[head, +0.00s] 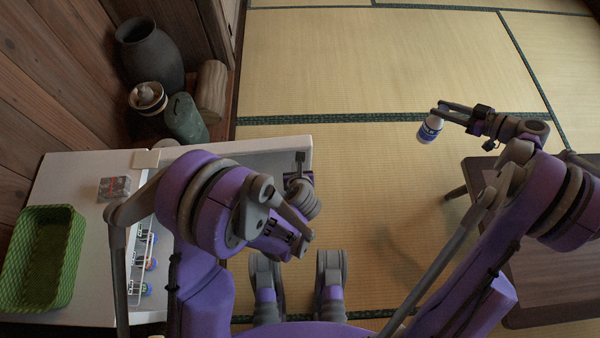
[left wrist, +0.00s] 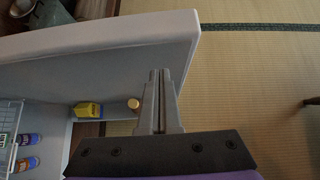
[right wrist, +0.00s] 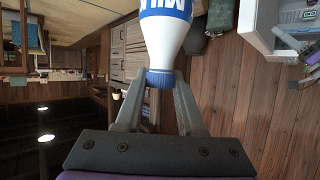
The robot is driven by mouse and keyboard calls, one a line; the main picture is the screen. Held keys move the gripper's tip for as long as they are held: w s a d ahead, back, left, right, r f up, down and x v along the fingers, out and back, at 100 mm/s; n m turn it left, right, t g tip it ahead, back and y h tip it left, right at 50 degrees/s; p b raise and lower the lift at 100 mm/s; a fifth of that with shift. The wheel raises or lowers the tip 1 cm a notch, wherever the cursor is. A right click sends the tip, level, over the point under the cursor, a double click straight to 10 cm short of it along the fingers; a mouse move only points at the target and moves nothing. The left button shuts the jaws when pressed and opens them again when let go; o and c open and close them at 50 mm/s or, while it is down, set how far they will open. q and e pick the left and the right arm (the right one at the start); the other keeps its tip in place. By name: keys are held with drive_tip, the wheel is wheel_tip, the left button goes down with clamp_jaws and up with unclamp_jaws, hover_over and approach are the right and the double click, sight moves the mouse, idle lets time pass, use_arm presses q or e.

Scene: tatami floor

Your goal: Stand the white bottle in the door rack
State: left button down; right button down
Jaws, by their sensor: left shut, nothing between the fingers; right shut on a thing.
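The white bottle with a blue label and blue cap (head: 430,129) is in the air at the right in the head view. My right gripper (head: 443,107) is shut on its cap end; the right wrist view shows the fingers around the blue cap (right wrist: 160,78). The open white fridge door (head: 265,142) is far to the left of the bottle. My left gripper (head: 299,158) is shut and empty by the door's free end; its closed fingers (left wrist: 160,75) show in front of the door's inner face (left wrist: 110,62). The door rack is mostly hidden by my left arm.
The white fridge (head: 75,185) carries a green basket (head: 45,258) and a small box (head: 114,188). A wire shelf (left wrist: 10,125) holds bottles. A yellow container (left wrist: 88,110) sits low by the door. A dark table (head: 550,280) stands right. Tatami between is clear.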

sight(294, 151)
use_arm(q)
drive_tip(key=shift+w+a+r, duration=0.15)
drive_tip(key=shift+w, duration=1.5)
